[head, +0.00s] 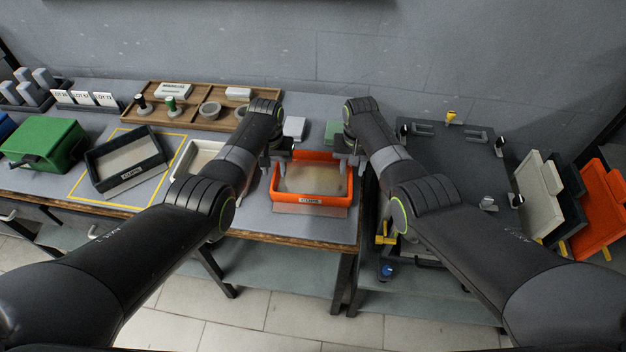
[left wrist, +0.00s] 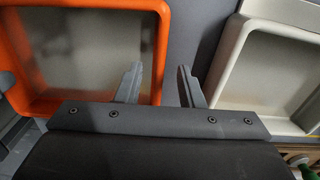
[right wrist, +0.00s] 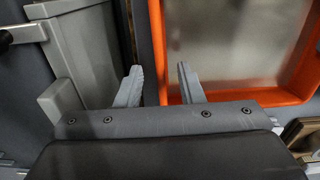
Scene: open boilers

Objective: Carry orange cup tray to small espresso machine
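The orange cup tray (head: 312,207) sits on the grey table in front of me, with a label on its front and a pale flat bottom. My left gripper (head: 283,150) is at its left side. In the left wrist view the open fingers (left wrist: 158,85) lie either side of the orange side rim (left wrist: 163,45). My right gripper (head: 349,158) is at the right side. In the right wrist view its open fingers (right wrist: 160,85) likewise lie either side of the orange rim (right wrist: 158,40). Contact with the rim cannot be told. I cannot identify an espresso machine.
A white tray (head: 183,172) stands left of the orange one, with a black tray (head: 126,172) and a green box (head: 44,143) further left. A wooden organizer (head: 190,119) is behind. A dark cart top (head: 450,155) with clamps is right; upright panels (head: 600,215) stand beyond.

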